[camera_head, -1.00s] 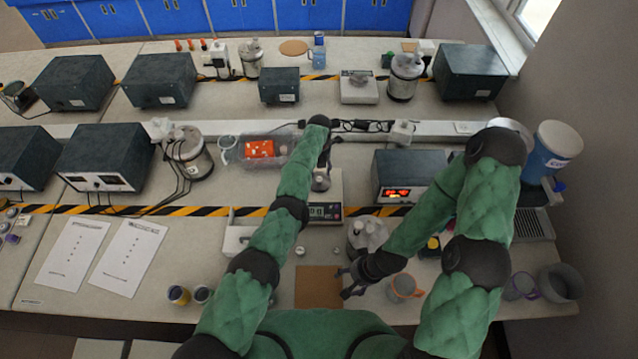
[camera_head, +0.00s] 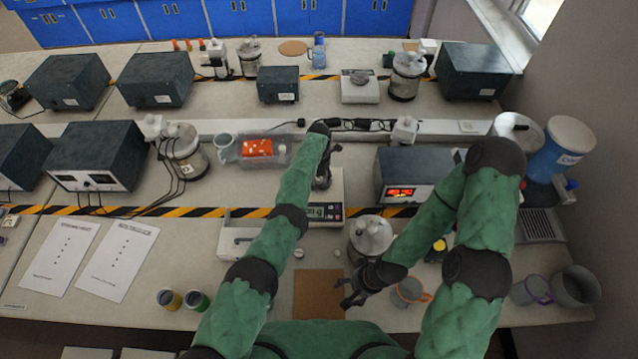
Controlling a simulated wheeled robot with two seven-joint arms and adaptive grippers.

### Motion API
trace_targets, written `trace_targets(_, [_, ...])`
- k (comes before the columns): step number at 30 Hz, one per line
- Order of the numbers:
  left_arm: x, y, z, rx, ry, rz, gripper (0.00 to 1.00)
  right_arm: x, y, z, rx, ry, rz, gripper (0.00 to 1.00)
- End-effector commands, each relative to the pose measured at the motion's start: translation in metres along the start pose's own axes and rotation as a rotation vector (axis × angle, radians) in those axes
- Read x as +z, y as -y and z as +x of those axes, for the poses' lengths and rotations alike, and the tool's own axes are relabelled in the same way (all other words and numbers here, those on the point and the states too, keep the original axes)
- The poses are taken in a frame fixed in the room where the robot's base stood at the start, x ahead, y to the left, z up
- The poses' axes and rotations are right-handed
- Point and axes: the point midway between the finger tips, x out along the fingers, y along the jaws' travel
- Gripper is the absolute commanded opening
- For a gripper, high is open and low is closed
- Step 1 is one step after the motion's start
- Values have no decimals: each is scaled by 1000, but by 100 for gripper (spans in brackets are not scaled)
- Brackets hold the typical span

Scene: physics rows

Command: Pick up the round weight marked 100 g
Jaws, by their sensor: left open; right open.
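Two small pale round pieces lie on the bench in front of the digital scale (camera_head: 331,212): a left one (camera_head: 298,253) and a right one (camera_head: 337,253). They are too small for me to read any 100 g marking. My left gripper (camera_head: 322,183) is open and points down over the scale's pan area, beyond both pieces; the arm and gripper hide much of the scale. My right gripper (camera_head: 350,293) is open, low over the bench at the right edge of the brown square mat (camera_head: 319,295), nearer to me than the pieces.
A metal vessel (camera_head: 370,238) stands just beyond my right gripper. An orange-rimmed mug (camera_head: 410,292) is right of it. A white box (camera_head: 237,243) is left of the scale. Two small cups (camera_head: 170,299) stand front left. A dark instrument (camera_head: 412,170) stands behind right.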

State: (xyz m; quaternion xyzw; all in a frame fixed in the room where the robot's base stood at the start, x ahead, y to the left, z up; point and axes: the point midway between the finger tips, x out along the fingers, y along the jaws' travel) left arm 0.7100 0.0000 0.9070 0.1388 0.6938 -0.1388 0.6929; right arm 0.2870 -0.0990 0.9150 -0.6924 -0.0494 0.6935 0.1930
Motion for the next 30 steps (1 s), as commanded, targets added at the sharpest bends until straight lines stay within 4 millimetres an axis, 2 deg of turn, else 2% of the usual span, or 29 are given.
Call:
trace_targets(7, [0, 0, 0, 0, 2, 0, 56, 0, 0, 1, 0, 0, 0, 71])
trace_targets(8, [0, 0, 0, 0, 2, 0, 54, 0, 0, 1, 0, 0, 0, 71])
trace_targets(12, [0, 0, 0, 0, 1, 0, 14, 0, 0, 1, 0, -1, 0, 71])
trace_targets(14, [0, 0, 0, 0, 1, 0, 0, 0, 0, 1, 0, -1, 0, 71])
trace_targets(30, [0, 0, -3, 0, 0, 0, 0, 0, 1, -3, 0, 0, 0, 71])
